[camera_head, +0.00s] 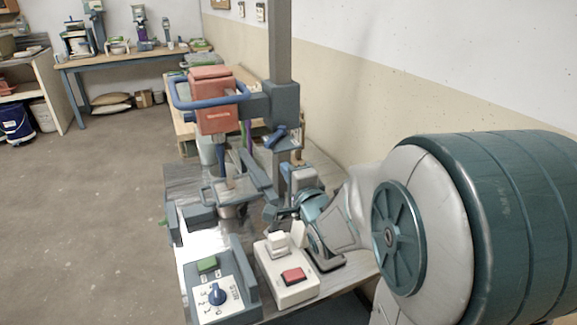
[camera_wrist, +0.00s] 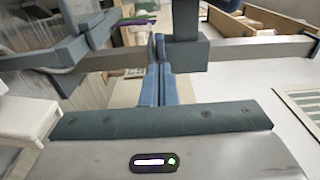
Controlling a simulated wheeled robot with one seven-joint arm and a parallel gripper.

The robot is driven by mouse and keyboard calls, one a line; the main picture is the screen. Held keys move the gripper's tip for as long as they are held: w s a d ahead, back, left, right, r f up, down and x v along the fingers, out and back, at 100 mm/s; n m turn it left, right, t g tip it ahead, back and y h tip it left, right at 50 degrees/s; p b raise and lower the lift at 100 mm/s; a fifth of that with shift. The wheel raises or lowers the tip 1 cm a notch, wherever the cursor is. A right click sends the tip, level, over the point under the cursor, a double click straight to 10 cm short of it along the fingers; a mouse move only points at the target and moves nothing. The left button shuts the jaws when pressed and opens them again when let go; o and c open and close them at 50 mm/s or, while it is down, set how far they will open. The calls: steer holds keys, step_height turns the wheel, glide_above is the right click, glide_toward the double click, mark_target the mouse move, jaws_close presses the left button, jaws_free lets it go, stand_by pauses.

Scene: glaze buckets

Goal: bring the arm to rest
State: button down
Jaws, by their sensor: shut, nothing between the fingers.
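My gripper shows in the wrist view (camera_wrist: 159,50), its two blue-grey fingers pressed together and nothing between them. It is beside the metal frame of a stand mixer. In the head view my arm comes in from the right, its wrist over the bench close to the mixer column. The fingertips are hard to make out there, partly hidden by my wrist and the mixer parts.
The mixer's red motor head (camera_head: 213,99) with a blue handle hangs on a grey column (camera_head: 280,45). A control box with a blue dial (camera_head: 217,293) and a red-button box (camera_head: 290,277) stand at the front. The left floor (camera_head: 90,210) is clear.

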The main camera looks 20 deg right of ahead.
steer(key=shift+s, duration=0.1)
stand_by(0.3)
steer(key=s+a+r+n+g+p, duration=0.1)
steer(key=s+n+g+p, duration=0.4)
steer(key=s, duration=0.6)
steer(key=s+a+r+n+g+h+p, duration=0.1)
steer(key=s+n+g+p, duration=0.5)
steer(key=s+n+g, duration=0.4)
steer(key=shift+s+a+r+n+h, duration=0.15)
steer(key=shift+s+a+n+h, duration=0.2)
steer(key=shift+s+n, duration=0.55)
